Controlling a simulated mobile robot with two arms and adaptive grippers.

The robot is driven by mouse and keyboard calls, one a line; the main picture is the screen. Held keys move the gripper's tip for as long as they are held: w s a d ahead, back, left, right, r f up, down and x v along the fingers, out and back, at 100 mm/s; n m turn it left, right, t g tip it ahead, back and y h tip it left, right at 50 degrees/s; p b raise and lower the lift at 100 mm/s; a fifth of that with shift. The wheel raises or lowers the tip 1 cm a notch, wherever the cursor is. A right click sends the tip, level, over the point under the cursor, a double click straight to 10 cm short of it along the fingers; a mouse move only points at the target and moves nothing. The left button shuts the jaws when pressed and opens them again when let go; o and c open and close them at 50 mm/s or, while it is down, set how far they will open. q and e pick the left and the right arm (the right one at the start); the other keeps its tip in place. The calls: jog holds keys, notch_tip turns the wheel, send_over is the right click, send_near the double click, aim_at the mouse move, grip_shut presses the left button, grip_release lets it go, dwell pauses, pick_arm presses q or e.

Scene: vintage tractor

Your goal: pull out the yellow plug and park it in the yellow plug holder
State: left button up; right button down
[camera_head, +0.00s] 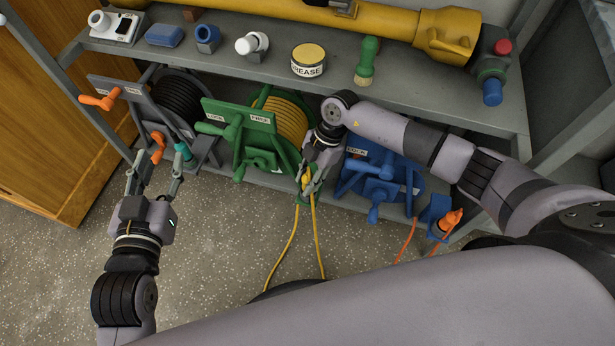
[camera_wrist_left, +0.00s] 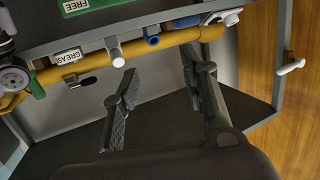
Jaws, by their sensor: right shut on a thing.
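The yellow plug (camera_head: 306,182) is between the fingers of my right gripper (camera_head: 308,186), which is shut on it beside the green reel. The yellow cable (camera_head: 292,240) hangs below the gripper in two strands to the floor. The green reel (camera_head: 240,135) carries more yellow cable on its drum. The yellow plug holder is not clearly visible behind my right gripper, so I cannot tell whether the plug touches it. My left gripper (camera_head: 157,172) is open and empty in front of the left reel; its spread fingers also show in the left wrist view (camera_wrist_left: 165,95).
A grey-black reel (camera_head: 180,98) with a teal plug (camera_head: 182,150) stands left, a blue reel (camera_head: 375,180) right. An orange plug (camera_head: 450,220) sits in a blue holder (camera_head: 434,208). The shelf (camera_head: 220,75) above holds a grease tin (camera_head: 307,60) and other items. The floor in front is open.

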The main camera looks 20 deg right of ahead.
jog(key=shift+f, duration=0.35)
jog(key=c, duration=1.2)
grip_release()
pick_arm(q)
jog(key=shift+w+d+r+t, duration=0.15)
jog(key=shift+r+t, duration=0.1)
jog(key=shift+r, duration=0.15)
jog(key=shift+w+d+r+t, duration=0.1)
jog(key=shift+r+t, duration=0.15)
jog(key=shift+r, duration=0.15)
jog(key=shift+a, duration=0.1)
pick_arm(e)
notch_tip(320, 180, up, 10)
pick_arm(q)
jog(key=shift+s+f, duration=0.1)
pick_arm(e)
jog(key=shift+s, duration=0.1)
